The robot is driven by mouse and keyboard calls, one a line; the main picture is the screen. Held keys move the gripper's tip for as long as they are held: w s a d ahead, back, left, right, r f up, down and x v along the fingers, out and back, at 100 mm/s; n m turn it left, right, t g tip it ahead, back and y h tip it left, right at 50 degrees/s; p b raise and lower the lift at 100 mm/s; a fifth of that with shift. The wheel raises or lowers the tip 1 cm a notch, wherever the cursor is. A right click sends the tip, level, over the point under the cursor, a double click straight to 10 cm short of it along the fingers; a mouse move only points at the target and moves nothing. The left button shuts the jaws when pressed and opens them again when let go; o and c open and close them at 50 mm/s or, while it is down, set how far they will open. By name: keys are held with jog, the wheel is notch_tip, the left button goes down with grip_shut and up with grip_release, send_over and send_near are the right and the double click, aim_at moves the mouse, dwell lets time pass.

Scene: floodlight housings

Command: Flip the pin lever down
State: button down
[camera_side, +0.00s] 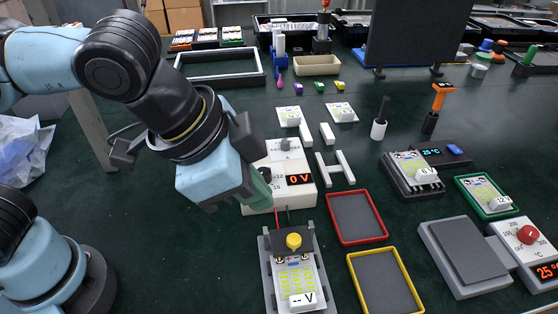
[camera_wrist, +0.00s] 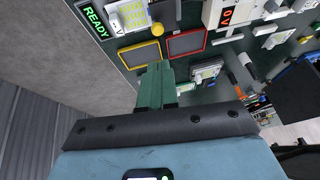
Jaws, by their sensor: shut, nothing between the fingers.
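A yellow knob (camera_side: 293,241), which looks like the end of the pin lever, sits on a dark block at the back of a grey fixture (camera_side: 268,270). A board (camera_side: 296,277) with a "-- V" readout lies in that fixture. The knob also shows in the wrist view (camera_wrist: 157,29), beyond the fingers. My gripper (camera_side: 262,197) has green fingers, shut and empty. In the side view it hangs behind and left of the knob, in front of the white supply box. The wrist view shows the fingers (camera_wrist: 155,84) pressed together, apart from the knob.
The white box (camera_side: 300,166) reading "0 V" stands close behind my gripper. Red (camera_side: 383,238) and yellow (camera_side: 417,300) trays lie right of the fixture. Wires rise between box and fixture. A "READY" display (camera_wrist: 92,22) shows in the wrist view. The table left of the fixture is clear.

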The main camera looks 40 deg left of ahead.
jog(key=shift+v, duration=1.5)
jog(key=w+a+f+n+t+y, duration=0.1)
jog(key=w+a+f+n, duration=0.1)
jog(key=a, duration=0.5)
jog(key=w+a+f+n, duration=0.2)
jog(key=a+f+n, duration=0.2)
jog(key=a, duration=0.4)
jog(key=w+a+f+n+t+y, duration=0.1)
jog(key=w+a+f+n, duration=0.1)
jog(key=a, duration=0.6)
jog(key=shift+w+f+n+t+y, duration=0.3)
jog(key=shift+w+f+n, duration=0.1)
jog(key=shift+w+n, duration=0.2)
